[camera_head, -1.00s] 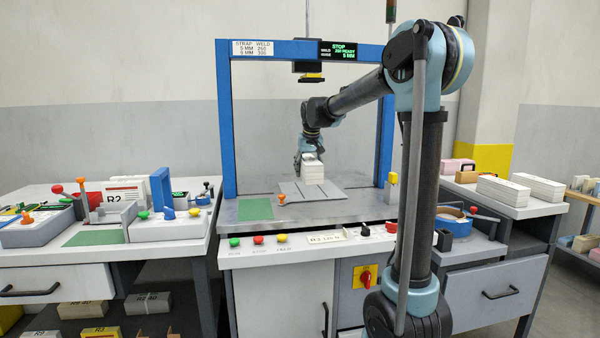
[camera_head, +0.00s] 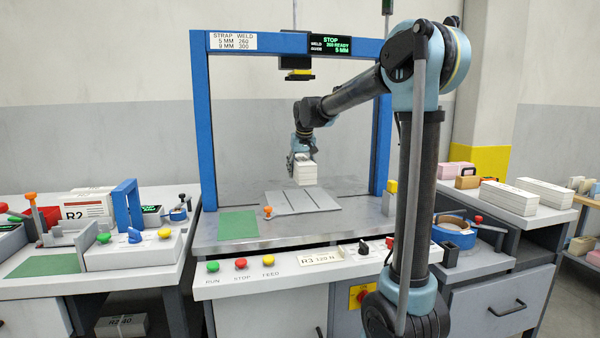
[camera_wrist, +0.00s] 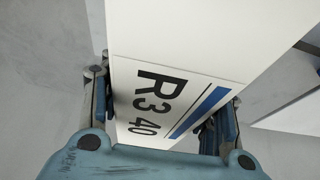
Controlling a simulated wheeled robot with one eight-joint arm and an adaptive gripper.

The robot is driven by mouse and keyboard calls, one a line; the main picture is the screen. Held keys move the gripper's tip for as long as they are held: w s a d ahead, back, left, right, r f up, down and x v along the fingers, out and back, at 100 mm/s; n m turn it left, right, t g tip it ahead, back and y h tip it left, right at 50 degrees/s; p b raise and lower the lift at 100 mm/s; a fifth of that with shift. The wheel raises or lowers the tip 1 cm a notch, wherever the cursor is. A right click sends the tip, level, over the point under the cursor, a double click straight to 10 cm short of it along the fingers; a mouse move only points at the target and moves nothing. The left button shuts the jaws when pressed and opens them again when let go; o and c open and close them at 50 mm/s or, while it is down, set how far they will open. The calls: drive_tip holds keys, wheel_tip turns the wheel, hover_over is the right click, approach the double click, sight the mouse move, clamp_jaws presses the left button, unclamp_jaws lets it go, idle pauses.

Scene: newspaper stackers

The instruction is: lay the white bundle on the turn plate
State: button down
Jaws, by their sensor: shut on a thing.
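The white bundle (camera_head: 304,174) hangs in my gripper (camera_head: 297,160), under the blue frame of the strapping machine. In the wrist view the bundle (camera_wrist: 205,50) fills the middle, with the label "R3 40" and a blue stripe, and the fingers of my gripper (camera_wrist: 165,115) close on its two sides. The turn plate (camera_head: 290,203), a pale grey square with dark slots, lies on the machine table below the bundle. The bundle looks a little above the plate, with a gap between them.
The blue frame (camera_head: 203,130) stands around the plate, with a weld head (camera_head: 297,74) overhead. A green pad (camera_head: 238,225) and an orange knob (camera_head: 268,211) lie front left. More white bundles (camera_head: 510,198) sit on the right bench. Buttons (camera_head: 241,263) line the front panel.

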sight(298, 196)
drive_tip(key=shift+s+a+f, duration=0.1)
drive_tip(key=shift+s+a, duration=0.05)
drive_tip(key=shift+a, duration=0.15)
drive_tip(key=shift+f, duration=3.8)
drive_tip(key=shift+f, duration=0.5)
drive_tip(key=shift+c, duration=2.4)
unclamp_jaws()
